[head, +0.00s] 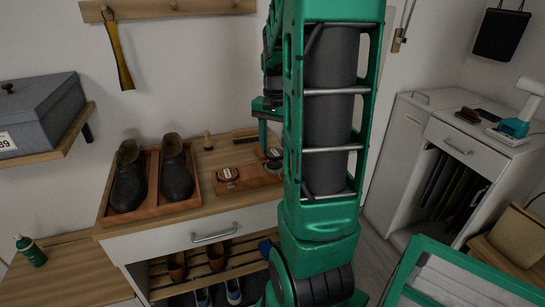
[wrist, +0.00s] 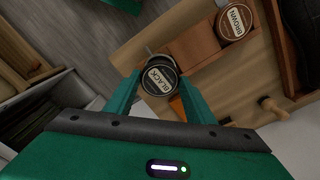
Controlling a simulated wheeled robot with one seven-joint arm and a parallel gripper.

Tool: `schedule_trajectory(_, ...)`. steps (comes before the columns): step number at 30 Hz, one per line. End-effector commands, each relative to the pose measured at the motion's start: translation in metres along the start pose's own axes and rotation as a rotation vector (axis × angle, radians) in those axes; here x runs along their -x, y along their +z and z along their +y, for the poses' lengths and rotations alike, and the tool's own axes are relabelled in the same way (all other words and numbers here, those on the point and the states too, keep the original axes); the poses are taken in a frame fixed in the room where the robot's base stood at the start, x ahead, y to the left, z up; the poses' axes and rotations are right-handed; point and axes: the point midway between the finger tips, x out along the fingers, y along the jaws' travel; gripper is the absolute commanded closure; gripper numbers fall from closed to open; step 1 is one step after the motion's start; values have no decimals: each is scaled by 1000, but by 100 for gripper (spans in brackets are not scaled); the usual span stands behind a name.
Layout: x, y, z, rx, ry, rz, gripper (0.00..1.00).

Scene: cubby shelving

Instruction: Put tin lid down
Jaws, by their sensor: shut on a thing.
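The tin lid (wrist: 159,79), round and dark with a cream label reading "BLACK", sits between the two green fingers of my gripper (wrist: 160,92) in the wrist view. My gripper is shut on it. The lid is over or near the edge of a wooden tray (wrist: 192,47); I cannot tell how high. In the head view my gripper (head: 266,135) is at the right end of the cabinet top, partly hidden by my arm. A second tin (wrist: 235,21), labelled "BROWN", sits in the tray; it also shows in the head view (head: 228,174).
Dark shoes (head: 128,180) stand in a wooden tray left of the tins on the cabinet top (head: 208,214). Below are shoe racks. A white cabinet (head: 405,150) stands at right.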

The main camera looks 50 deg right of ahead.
Motion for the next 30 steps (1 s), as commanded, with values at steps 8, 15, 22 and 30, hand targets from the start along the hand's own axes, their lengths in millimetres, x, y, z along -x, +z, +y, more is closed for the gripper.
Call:
schedule_trajectory(8, -31, 1, 0, 1, 2, -4, 72)
schedule_trajectory(15, -35, 1, 0, 0, 0, 0, 72)
schedule_trajectory(22, -35, 1, 0, 0, 0, 0, 32)
schedule_trajectory(30, -37, 1, -1, 1, 0, 0, 32)
